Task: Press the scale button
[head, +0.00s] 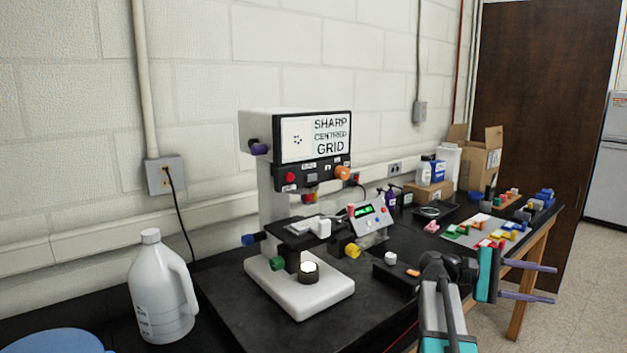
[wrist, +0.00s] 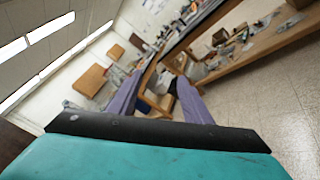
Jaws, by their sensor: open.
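A white microscope-like instrument (head: 268,192) stands on the black bench. Its screen (head: 316,137) reads "SHARP CENTRED GRID". Below the screen, a dark panel (head: 309,178) carries a red button (head: 290,177) and a grey one beside it. The small labels are too blurred to read, so I cannot tell which one is the scale button. My gripper (head: 553,283) is at the right, off the bench's front side, well apart from the instrument. It points right, away from the panel. Its purple fingers are apart and empty, also in the wrist view (wrist: 158,88).
A white jug (head: 160,290) stands left of the instrument. A console with a green display (head: 368,213) and a small dark box with buttons (head: 400,272) sit to its right. Colourful parts and a cardboard box (head: 482,155) lie farther along. The floor right of the bench is clear.

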